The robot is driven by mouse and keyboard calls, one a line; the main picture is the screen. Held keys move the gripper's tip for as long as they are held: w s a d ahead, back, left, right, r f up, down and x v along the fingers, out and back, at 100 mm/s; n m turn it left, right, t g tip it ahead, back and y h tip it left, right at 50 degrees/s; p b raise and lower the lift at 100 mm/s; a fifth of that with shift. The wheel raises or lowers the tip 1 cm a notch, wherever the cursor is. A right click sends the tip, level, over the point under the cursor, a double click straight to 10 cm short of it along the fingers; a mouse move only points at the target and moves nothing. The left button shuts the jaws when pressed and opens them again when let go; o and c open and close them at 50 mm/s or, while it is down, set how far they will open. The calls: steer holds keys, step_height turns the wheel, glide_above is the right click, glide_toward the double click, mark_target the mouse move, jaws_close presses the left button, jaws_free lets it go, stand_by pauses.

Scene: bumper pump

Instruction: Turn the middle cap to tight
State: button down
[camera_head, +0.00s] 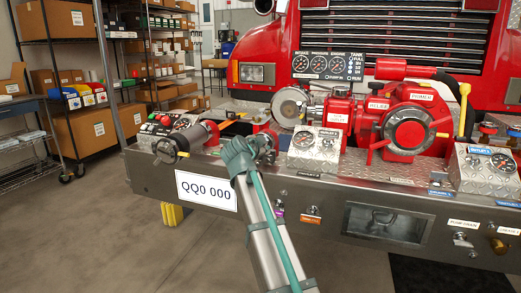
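The front bumper carries several round caps and fittings. A dark round cap (165,149) with yellow lugs is at the left end. A big silver round cap (409,133) is on the red pump at the right. A silver disc (290,107) stands between them, farther back. The frame does not make clear which is the middle cap. My gripper (240,150) is over the bumper's front edge, between the left cap and the gauge panel. It is seen from behind, so its fingers and anything between them are hidden. A small fitting (268,140) partly shows just right of it.
The metal bumper (330,188) runs across the view. Gauge panels (315,141) and red pump parts stand close on the right of my gripper. Shelves with boxes (86,128) are at the left. The floor (90,240) in front of the bumper at left is clear.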

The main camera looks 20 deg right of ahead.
steer(key=shift+f, duration=0.1)
stand_by(0.4)
steer(key=c, duration=1)
jaws_free()
steer(key=shift+d, duration=0.1)
steer(key=shift+s, duration=0.1)
steer(key=v, duration=1.2)
